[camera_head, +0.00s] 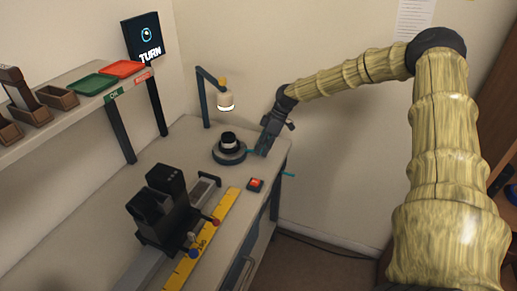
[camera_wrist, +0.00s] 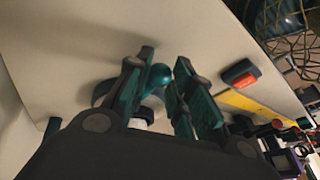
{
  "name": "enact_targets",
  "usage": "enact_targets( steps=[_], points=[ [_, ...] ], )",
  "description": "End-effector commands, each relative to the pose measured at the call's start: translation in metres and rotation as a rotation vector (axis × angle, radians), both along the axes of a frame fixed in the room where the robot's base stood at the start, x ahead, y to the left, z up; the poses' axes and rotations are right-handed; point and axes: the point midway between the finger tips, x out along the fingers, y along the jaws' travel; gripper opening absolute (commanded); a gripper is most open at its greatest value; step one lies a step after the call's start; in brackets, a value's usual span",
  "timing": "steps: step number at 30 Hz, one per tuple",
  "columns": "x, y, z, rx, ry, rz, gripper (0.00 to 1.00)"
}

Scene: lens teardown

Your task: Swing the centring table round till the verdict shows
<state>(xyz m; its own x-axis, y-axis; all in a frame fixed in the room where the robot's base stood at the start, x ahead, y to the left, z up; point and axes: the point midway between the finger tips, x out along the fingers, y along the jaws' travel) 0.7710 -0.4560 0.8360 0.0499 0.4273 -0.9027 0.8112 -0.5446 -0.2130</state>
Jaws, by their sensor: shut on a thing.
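The centring table (camera_head: 230,157) is a round dark disc at the bench's far end, with a black and white lens part (camera_head: 229,142) upright on it. A teal handle sticks out from its right side. My gripper (camera_head: 260,151) reaches down at that side and is shut on the handle. In the wrist view a teal ball knob (camera_wrist: 159,76) shows between the fingers of my gripper (camera_wrist: 158,88), which hide much of the table. The verdict screen (camera_head: 147,40) reads "TURN" under a ringed dot.
A lamp (camera_head: 225,99) on a dark post hangs over the table. A red button box (camera_head: 256,184) lies in front, also in the wrist view (camera_wrist: 240,74). A black fixture (camera_head: 160,210) and yellow ruler (camera_head: 205,235) are nearer. Green (camera_head: 91,84) and red (camera_head: 122,68) trays sit on the shelf.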

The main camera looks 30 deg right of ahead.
Motion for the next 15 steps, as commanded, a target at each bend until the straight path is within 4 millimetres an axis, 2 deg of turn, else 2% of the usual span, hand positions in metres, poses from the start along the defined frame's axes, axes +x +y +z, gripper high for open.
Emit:
enact_targets(
  steps=[1,11,12,15],
  points=[
    [-0.0036,-0.0038,-0.005,-0.003,0.008,0.0,0.0],
    [-0.0035,-0.0043,-0.005,-0.004,0.007,0.0,0.0],
    [-0.0035,-0.0043,-0.005,-0.004,0.008,-0.001,0.28],
    [-0.0029,-0.0038,-0.0043,-0.004,0.006,-0.001,0.45]
  ],
)
